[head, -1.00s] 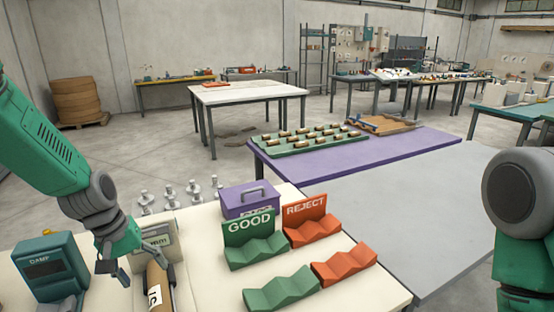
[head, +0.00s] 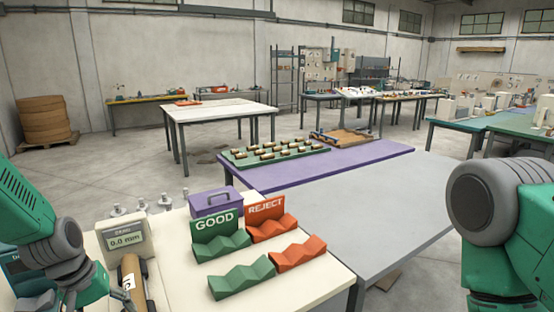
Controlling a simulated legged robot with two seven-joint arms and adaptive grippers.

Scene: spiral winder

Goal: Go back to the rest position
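My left arm comes in from the left in the head view. Its wrist hangs low over the cream table (head: 325,274), beside a brown cylinder with a white label (head: 134,276). The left gripper's fingertips are out of clear sight at the bottom left, so I cannot tell its opening. My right arm stands at the right edge; its gripper is out of the picture. The cylinder lies in front of a gauge box (head: 124,238) reading 0.0 mm. The green GOOD rack (head: 220,240) and the red REJECT rack (head: 270,222) look empty.
A purple case (head: 214,201) stands behind the GOOD sign. Metal weights (head: 141,206) stand near the gauge. A grey table (head: 360,205) and a purple table (head: 350,158) with a green tray of rolls (head: 235,160) lie beyond. Open floor lies to the left.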

